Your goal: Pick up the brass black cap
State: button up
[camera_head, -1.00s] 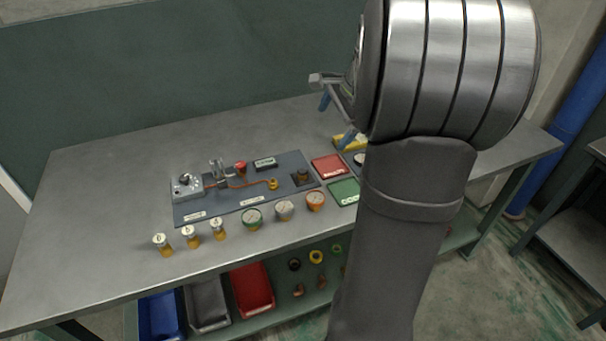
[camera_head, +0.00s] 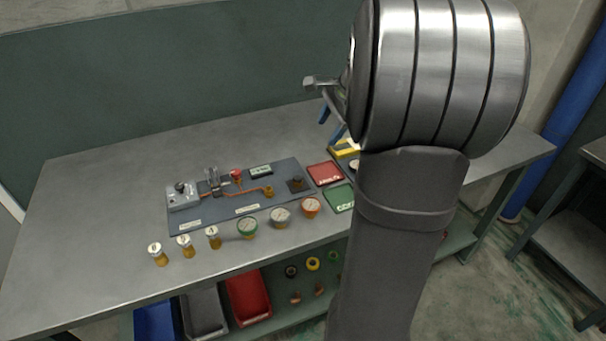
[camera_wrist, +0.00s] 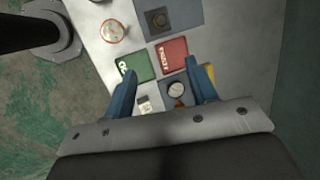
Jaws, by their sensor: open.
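My gripper (camera_head: 331,122) is above the bench's right part, partly hidden by my own arm. In the wrist view my gripper (camera_wrist: 161,70) is open, with two blue fingers apart and nothing held. The red and green trays lie beneath and beyond its tips.
The red tray (camera_head: 324,173) and green tray (camera_head: 339,198) lie right of the panel (camera_head: 222,217). Gauges (camera_head: 280,216) and brass bottles (camera_head: 157,253) line the front. A white dial (camera_wrist: 177,89) and a yellow item (camera_head: 344,148) are near my gripper. The bench's left part is clear.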

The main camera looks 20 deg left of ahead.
jog(key=w+a+f+m+g+h, duration=0.1)
jog(key=w+a+f+m+h, duration=0.2)
jog(key=a+m, duration=0.35)
send_over(298, 177)
jog(key=shift+m, duration=0.25)
jog(key=f, duration=1.3)
jog(key=shift+w+d+f, duration=0.2)
jog(key=shift+w+f, duration=0.05)
jog(key=shift+f, duration=0.1)
jog(key=shift+s+a+f, duration=0.1)
jog(key=shift+s+f, duration=0.1)
jog(key=shift+f, duration=1.15)
jog(key=shift+s+f, duration=0.15)
jog(key=shift+f, duration=1.15)
jog(key=c, duration=1)
jog(key=shift+r, duration=0.15)
